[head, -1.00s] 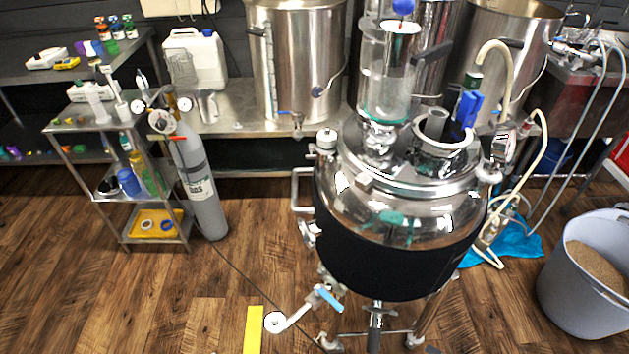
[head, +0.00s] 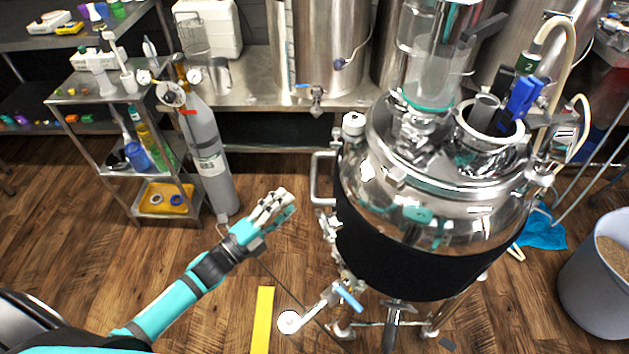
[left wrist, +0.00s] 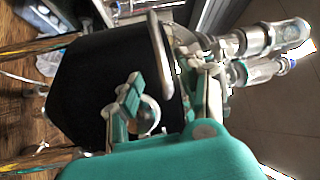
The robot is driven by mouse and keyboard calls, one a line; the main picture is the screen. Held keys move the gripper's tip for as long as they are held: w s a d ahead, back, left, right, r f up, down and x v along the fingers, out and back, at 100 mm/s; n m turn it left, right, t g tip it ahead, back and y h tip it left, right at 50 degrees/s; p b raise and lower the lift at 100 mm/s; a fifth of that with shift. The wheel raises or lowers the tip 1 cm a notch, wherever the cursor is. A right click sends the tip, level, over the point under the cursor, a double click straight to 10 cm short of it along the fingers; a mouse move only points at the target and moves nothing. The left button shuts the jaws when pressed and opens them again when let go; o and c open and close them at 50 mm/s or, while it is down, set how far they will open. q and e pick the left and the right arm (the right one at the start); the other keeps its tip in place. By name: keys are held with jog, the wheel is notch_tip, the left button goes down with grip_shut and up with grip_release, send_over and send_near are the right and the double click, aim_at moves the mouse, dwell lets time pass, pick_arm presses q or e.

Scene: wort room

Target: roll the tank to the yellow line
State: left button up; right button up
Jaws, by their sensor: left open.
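The tank (head: 430,225) is a shiny steel vessel with a black jacket, standing upright on a frame with casters. A metal side handle (head: 316,180) sticks out from its left side. The yellow line (head: 262,320) is a short strip on the floor, just left of the tank's lower outlet pipe. My left gripper (head: 276,206) is open and empty, to the left of the handle and apart from it. My right gripper is not in view.
A grey gas cylinder (head: 210,160) and a small steel cart (head: 100,165) stand at the left. A steel bench (head: 250,88) runs behind. A bucket of grain (head: 585,285) stands at the right. A blue-handled valve (head: 348,296) juts low from the tank. Wooden floor around the line is clear.

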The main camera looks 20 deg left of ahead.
aim_at(314, 178)
pick_arm(q)
jog(key=b+x, duration=0.1)
jog(key=x, duration=0.8)
jog(key=shift+w+f+b, duration=0.1)
jog(key=shift+b, duration=0.2)
jog(key=shift+w+d, duration=0.2)
jog(key=shift+w, duration=0.05)
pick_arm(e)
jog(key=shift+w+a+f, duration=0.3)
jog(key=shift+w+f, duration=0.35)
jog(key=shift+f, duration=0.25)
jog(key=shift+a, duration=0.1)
pick_arm(q)
grip_shut()
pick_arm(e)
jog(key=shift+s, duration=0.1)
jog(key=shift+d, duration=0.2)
